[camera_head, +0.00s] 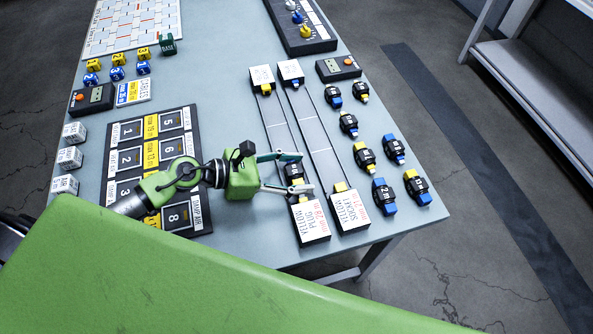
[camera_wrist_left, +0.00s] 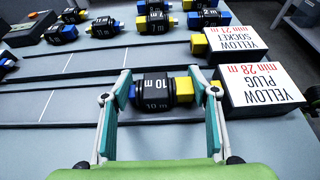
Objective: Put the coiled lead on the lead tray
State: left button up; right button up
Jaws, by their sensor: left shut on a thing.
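My left gripper (camera_head: 300,172) is shut on a black coiled lead (camera_wrist_left: 155,92) marked 10 m, with a blue end and a yellow end. The lead lies crosswise between the fingers (camera_wrist_left: 157,88). In the head view the fingers partly hide it. It is over the near end of the left dark lane (camera_head: 281,134), close to the white YELLOW PLUG block (camera_head: 310,220) and its yellow connector. I cannot tell whether it touches the lane. A second dark lane (camera_head: 317,134) ends at the YELLOW SOCKET block (camera_head: 349,209). No tray is labelled as the lead tray. My right gripper is not in view.
Several other coiled leads (camera_head: 364,157) stand right of the lanes. A black board with numbered cells (camera_head: 112,195) is on the left, with white cubes (camera_head: 70,157) beside it. A control box (camera_head: 338,68) stands beyond the lanes. The table's right edge is near the leads.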

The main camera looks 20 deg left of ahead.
pick_arm(q)
jog(key=o, duration=1.1)
jog(key=shift+r, duration=0.1)
jog(key=shift+s+a, duration=0.2)
jog(key=shift+a, duration=0.05)
jog(key=b+v, duration=0.2)
jog(key=v, duration=0.8)
jog(key=shift+s+a+r, duration=0.35)
jog(key=shift+a, duration=0.1)
